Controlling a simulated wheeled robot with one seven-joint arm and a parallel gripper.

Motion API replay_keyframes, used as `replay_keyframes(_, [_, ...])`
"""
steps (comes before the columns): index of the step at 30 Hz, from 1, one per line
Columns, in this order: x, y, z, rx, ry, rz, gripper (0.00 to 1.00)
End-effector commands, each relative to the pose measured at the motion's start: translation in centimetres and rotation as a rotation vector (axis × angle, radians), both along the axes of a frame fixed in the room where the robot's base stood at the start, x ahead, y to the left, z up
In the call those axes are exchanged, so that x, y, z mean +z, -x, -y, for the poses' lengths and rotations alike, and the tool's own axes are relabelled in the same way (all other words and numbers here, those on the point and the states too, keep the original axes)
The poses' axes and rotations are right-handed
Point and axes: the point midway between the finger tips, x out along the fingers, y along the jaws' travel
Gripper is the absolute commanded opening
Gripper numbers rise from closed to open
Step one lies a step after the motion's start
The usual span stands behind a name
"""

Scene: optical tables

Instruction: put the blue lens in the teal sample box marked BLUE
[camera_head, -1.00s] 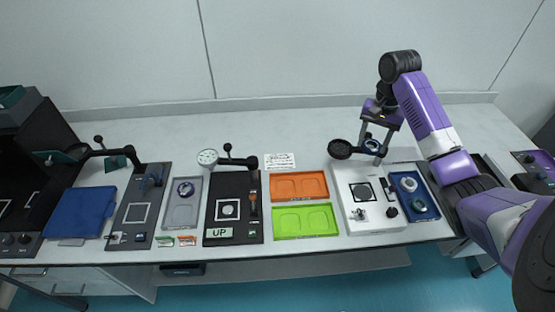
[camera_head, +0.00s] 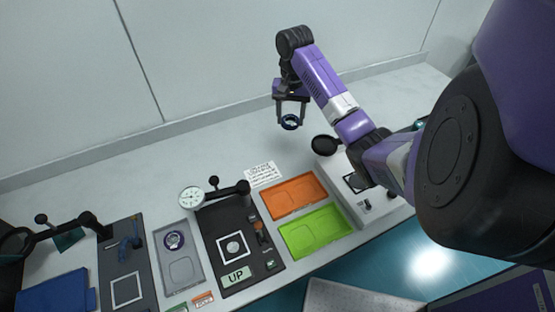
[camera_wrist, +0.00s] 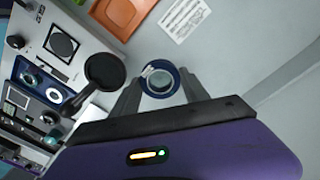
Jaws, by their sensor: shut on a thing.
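My gripper (camera_head: 291,117) is shut on a round lens with a dark blue ring (camera_head: 290,123), held up in the air above the back of the bench. In the wrist view the blue lens (camera_wrist: 160,82) sits between the two grey fingers, with small white marking on its ring. A dark teal object (camera_head: 68,239) stands at the far left behind a black arm. I cannot read any marking on it or tell if it is the teal sample box.
Orange (camera_head: 294,197) and green (camera_head: 316,233) trays lie below my gripper. A grey tray (camera_head: 181,268) holds another ringed lens. A blue tray with rings (camera_wrist: 40,80) shows in the wrist view.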

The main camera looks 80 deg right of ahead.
Motion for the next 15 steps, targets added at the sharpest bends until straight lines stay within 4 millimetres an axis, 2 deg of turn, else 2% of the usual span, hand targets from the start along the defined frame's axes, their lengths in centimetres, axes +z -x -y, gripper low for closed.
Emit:
replay_keyframes(4, [-3.4,0.1,-0.3,0.000,-0.006,-0.006,0.11])
replay_keyframes(15, [-9.8,0.4,-0.2,-0.002,-0.008,-0.009,0.11])
